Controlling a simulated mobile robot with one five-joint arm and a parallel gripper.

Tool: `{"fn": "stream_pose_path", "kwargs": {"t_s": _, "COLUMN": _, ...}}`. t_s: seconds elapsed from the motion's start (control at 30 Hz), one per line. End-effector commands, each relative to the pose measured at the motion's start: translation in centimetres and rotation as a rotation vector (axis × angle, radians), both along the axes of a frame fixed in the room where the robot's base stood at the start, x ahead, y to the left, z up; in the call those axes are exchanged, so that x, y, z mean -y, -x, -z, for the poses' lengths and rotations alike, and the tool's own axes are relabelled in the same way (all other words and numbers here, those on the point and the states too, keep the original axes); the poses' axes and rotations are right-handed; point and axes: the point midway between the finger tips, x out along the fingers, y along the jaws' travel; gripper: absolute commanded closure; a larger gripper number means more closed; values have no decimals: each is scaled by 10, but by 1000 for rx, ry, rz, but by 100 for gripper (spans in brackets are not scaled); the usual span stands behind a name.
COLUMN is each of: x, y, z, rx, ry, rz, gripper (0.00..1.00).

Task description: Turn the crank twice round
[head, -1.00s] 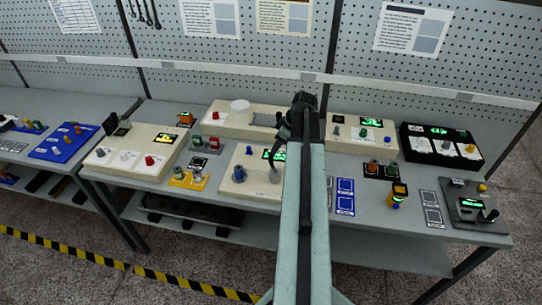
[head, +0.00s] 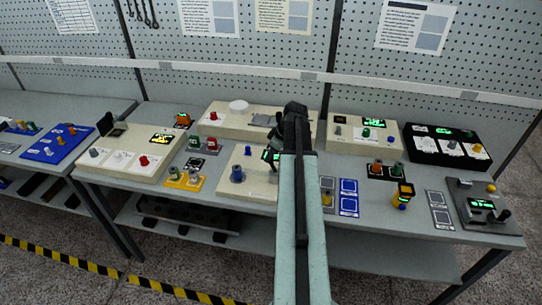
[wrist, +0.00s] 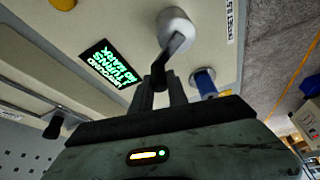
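The crank in the wrist view has a pale grey round hub (wrist: 176,27) and a dark arm (wrist: 178,52) running down to a black handle (wrist: 158,77). It stands on a cream panel beside a dark display with green text (wrist: 112,63). My gripper (wrist: 161,88) has its two dark fingers close together on either side of the black handle, and they look shut on it. In the head view, my arm comes in from below, its wrist (head: 292,115) over the cream panel (head: 245,192), and hides most of the crank and the fingertips.
A blue knob (head: 237,174) stands on the same panel left of my arm; a blue post (wrist: 203,82) shows close to the fingers in the wrist view. A yellow plate with knobs (head: 184,179) lies further left. Other panels and a raised cream box (head: 225,125) surround the spot.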

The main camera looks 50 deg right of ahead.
Motion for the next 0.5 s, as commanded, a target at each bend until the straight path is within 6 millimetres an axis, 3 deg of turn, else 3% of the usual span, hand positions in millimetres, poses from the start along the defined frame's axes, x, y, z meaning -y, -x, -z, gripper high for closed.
{"fn": "stream_pose_path", "kwargs": {"t_s": 0.5, "x": 5, "y": 4, "z": 0, "rx": 1, "ry": 1, "rz": 145, "gripper": 100}}
